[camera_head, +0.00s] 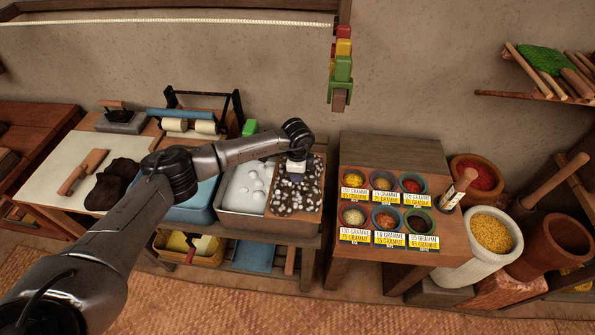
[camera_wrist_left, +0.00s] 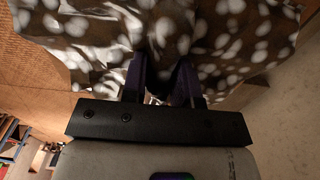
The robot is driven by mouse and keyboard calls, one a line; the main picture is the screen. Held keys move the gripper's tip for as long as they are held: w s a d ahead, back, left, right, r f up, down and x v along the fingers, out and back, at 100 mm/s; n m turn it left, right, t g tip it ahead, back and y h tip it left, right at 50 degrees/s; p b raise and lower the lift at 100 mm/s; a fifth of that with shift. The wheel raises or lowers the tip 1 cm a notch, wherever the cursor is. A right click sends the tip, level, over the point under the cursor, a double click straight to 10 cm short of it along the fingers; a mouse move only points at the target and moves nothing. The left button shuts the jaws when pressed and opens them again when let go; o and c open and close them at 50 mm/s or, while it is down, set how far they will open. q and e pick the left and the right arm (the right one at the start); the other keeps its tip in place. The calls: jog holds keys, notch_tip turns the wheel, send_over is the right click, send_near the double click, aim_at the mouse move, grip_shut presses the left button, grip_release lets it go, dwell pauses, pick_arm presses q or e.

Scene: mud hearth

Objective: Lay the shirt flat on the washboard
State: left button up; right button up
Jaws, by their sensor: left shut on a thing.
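The shirt (camera_head: 285,203) is dark brown with white spots. It lies spread over the washboard (camera_head: 314,212), a wooden board at the right end of the wash basin, and hides most of its surface. My left gripper (camera_head: 294,179) is over the upper middle of the shirt, pointing down. In the left wrist view the fingers (camera_wrist_left: 163,80) are shut on the shirt (camera_wrist_left: 225,40), which bunches in folds around them. The cloth spreads to both sides there. My right gripper is not in view.
A grey basin with white suds (camera_head: 245,190) adjoins the washboard on the left, with a blue basin (camera_head: 194,205) beyond it. A spice table (camera_head: 385,262) with several labelled bowls stands to the right across a narrow gap.

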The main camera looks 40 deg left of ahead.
pick_arm(q)
jog(key=o, duration=0.9)
